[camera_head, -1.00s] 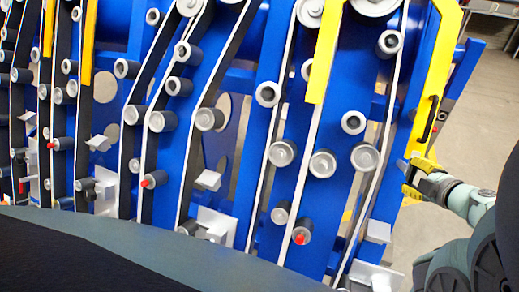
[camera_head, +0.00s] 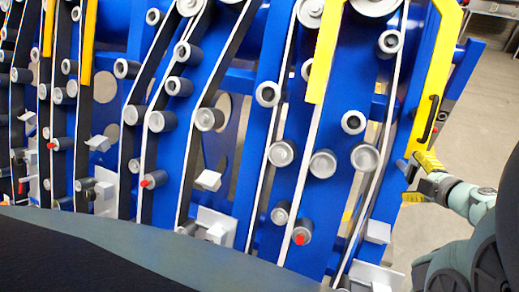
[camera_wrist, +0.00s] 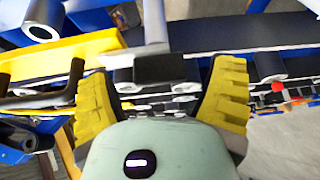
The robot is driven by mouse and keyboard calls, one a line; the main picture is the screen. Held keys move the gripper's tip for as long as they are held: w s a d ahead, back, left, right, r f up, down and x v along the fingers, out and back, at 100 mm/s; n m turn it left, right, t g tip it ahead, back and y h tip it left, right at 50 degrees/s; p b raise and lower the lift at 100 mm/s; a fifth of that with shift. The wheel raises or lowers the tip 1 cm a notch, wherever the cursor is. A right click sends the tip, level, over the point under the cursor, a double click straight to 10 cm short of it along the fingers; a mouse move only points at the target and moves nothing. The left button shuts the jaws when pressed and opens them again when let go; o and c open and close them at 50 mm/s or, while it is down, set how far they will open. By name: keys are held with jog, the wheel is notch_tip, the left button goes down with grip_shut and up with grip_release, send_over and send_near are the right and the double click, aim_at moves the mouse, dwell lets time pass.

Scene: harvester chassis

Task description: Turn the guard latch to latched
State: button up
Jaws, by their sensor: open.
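The yellow guard (camera_head: 440,65) with its black handle (camera_head: 432,118) stands at the right end of the blue machine in the head view. A small grey piece (camera_head: 402,165), likely the guard latch, sits at the guard's lower end. My gripper (camera_head: 411,178) is open beside this piece. In the wrist view, my two yellow fingers (camera_wrist: 165,92) stand wide apart. A dark block (camera_wrist: 158,68) below a light grey bar (camera_wrist: 154,22) shows in the gap beyond them. I cannot tell whether this is the latch, or whether my fingers touch it.
The blue frame (camera_head: 335,205) carries several grey rollers (camera_head: 365,157) and belts to the left of my gripper. The guard (camera_wrist: 60,58) and black handle (camera_wrist: 45,97) lie close to my left finger in the wrist view. Open floor (camera_head: 490,110) shows at the right.

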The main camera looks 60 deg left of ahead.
jog(key=v, duration=1.2)
dwell(0.4)
